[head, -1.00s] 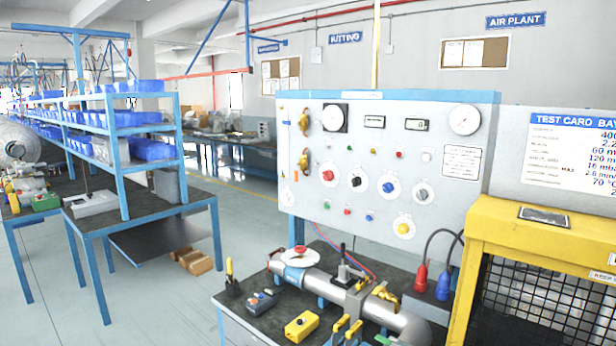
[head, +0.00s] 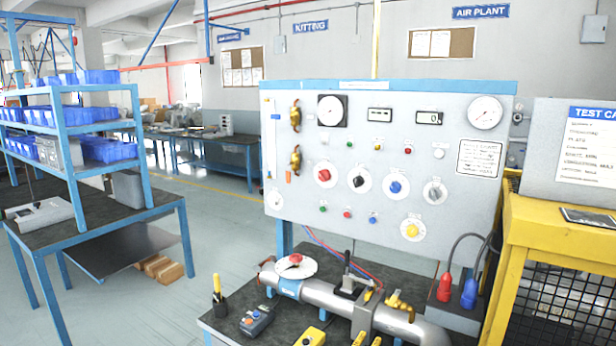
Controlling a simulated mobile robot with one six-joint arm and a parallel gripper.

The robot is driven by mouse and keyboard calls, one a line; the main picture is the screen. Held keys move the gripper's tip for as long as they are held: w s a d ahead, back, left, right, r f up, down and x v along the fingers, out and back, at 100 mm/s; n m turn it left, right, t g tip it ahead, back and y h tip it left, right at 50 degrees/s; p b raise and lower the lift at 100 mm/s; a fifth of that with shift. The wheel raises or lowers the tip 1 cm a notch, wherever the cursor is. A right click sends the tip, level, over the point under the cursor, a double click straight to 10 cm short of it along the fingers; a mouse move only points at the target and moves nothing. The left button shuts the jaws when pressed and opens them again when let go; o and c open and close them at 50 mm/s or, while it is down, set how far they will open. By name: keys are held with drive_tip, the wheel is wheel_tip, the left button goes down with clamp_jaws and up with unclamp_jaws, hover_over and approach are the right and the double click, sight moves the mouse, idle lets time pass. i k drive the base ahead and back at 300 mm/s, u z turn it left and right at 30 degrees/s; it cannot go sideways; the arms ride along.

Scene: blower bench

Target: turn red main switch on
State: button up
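The red main switch (head: 324,175) is a red rotary knob on a round white plate. It sits at the left of a row of similar knobs on the grey upright control panel (head: 290,206). A black knob (head: 359,181), a blue knob (head: 395,187) and a grey knob (head: 434,191) follow to its right. A yellow knob (head: 412,231) is lower right. The switch's on or off position is too small to read. My gripper is not in view, and nothing covers the switch.
A yellow mesh cage (head: 555,235) stands right. A blue shelf bench (head: 75,150) stands left. Open floor lies between.

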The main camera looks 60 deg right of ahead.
sight(325, 175)
drive_tip(key=u, duration=0.05)
drive_tip(key=i, duration=0.9)
drive_tip(key=z, duration=0.05)
